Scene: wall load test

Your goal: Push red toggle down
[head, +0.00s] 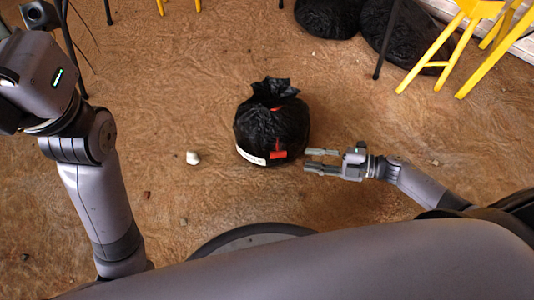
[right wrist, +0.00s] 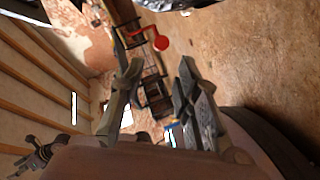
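A red toggle with a round end (right wrist: 160,42) shows in the right wrist view, beyond and above the gap between my right fingertips. A thin red arm runs left from its round end. My right gripper (head: 306,160) is open and empty, its fingers pointing left in the head view. It also shows in the right wrist view (right wrist: 159,68), apart from the toggle.
The black bag (head: 270,125) stands on brown ground, with a white strip low on it. More black bags (head: 327,16) and yellow legs (head: 431,55) are at the back right. A pale stone (head: 193,158) lies left of the bag. Ground around the bag is mostly clear.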

